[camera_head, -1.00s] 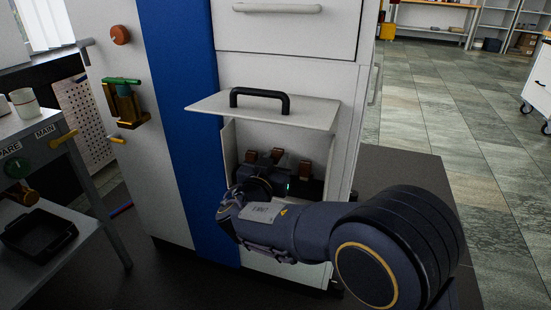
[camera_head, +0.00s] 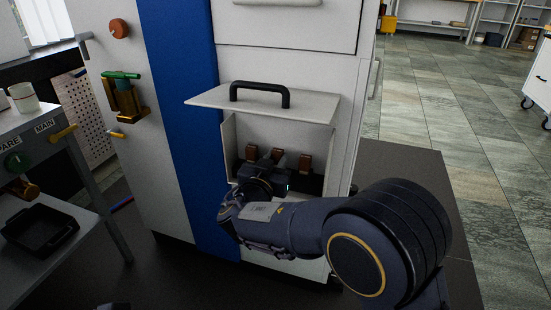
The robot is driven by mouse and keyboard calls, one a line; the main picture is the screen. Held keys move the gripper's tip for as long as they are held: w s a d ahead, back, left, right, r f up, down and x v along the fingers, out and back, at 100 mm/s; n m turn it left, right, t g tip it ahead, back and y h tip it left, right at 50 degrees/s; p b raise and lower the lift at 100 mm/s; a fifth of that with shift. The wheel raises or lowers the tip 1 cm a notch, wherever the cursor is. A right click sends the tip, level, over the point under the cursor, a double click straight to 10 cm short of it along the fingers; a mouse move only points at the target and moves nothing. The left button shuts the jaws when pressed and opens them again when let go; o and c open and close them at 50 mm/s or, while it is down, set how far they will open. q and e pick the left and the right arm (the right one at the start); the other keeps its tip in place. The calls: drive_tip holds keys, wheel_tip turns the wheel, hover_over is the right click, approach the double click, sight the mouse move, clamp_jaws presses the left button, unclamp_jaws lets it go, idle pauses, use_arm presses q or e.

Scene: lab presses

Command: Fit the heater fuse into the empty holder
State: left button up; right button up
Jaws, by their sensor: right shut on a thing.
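My right gripper (camera_head: 274,178) reaches into the open compartment (camera_head: 228,140) of the white cabinet, below its raised flap. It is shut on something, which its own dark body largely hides. Three brown blocks show above and beside it: a left block (camera_head: 251,153), a middle block (camera_head: 278,157) and a right block (camera_head: 305,163). The middle block stands directly above the jaws and may be the fuse in my grip; I cannot tell for sure. The empty holder is not clearly visible behind the gripper.
The raised flap (camera_head: 310,105) with a black handle (camera_head: 260,90) juts out above my right wrist. The compartment walls are close on both sides. At the left are a shelf unit marked SPARE and MAIN with a black tray (camera_head: 40,232), and a green-topped brass fixture (camera_head: 122,95) on the cabinet.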

drive_tip(key=shift+f, duration=0.25)
drive_tip(key=o, duration=1.1)
drive_tip(key=shift+c, duration=0.2)
